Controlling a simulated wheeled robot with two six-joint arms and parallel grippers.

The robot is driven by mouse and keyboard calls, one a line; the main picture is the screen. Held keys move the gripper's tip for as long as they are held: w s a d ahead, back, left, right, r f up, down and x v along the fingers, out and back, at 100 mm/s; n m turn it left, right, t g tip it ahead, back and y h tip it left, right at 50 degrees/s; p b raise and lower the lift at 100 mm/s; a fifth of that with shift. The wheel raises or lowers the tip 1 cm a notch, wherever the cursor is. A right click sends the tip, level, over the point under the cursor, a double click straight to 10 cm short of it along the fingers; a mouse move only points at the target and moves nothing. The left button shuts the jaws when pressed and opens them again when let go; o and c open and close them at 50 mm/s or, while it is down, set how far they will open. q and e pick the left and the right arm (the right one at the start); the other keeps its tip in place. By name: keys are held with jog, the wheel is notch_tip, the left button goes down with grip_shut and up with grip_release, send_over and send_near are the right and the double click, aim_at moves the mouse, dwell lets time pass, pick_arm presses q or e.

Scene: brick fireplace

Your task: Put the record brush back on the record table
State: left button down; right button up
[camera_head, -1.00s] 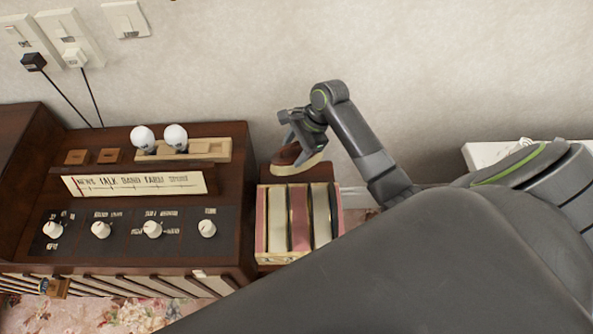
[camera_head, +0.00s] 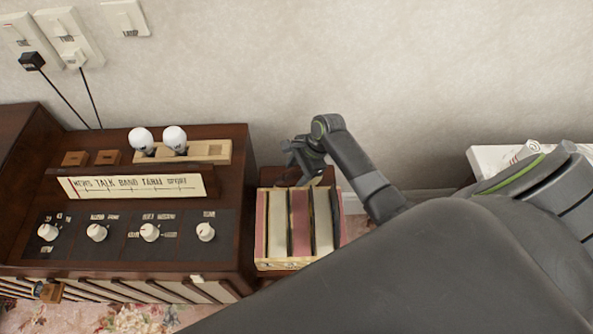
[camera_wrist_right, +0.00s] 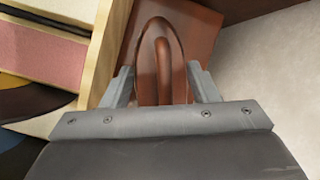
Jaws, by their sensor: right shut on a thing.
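The record brush (camera_wrist_right: 150,50) is reddish brown with a raised curved handle. In the wrist view it sits between the fingers of my right gripper (camera_wrist_right: 163,88), which is shut on it. In the head view my right gripper (camera_head: 298,178) points down just behind the record crate, over the back strip of the record table (camera_head: 325,177); the brush is mostly hidden there. The table's brown top also shows in the wrist view (camera_wrist_right: 200,38), close under the brush. I cannot tell whether the brush touches it. My left gripper is out of view.
A wooden crate of records (camera_head: 290,264) fills the front of the record table, close beside the gripper. A large brown radio (camera_head: 130,262) with knobs and bulbs stands to the left. The wall (camera_head: 400,70) is close behind. A white object (camera_head: 490,158) lies at the right.

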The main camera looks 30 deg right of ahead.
jog(key=o, duration=0.7)
jog(key=shift+o, duration=0.2)
jog(key=p+v, duration=0.2)
jog(key=v, duration=1)
jog(key=shift+r, duration=0.1)
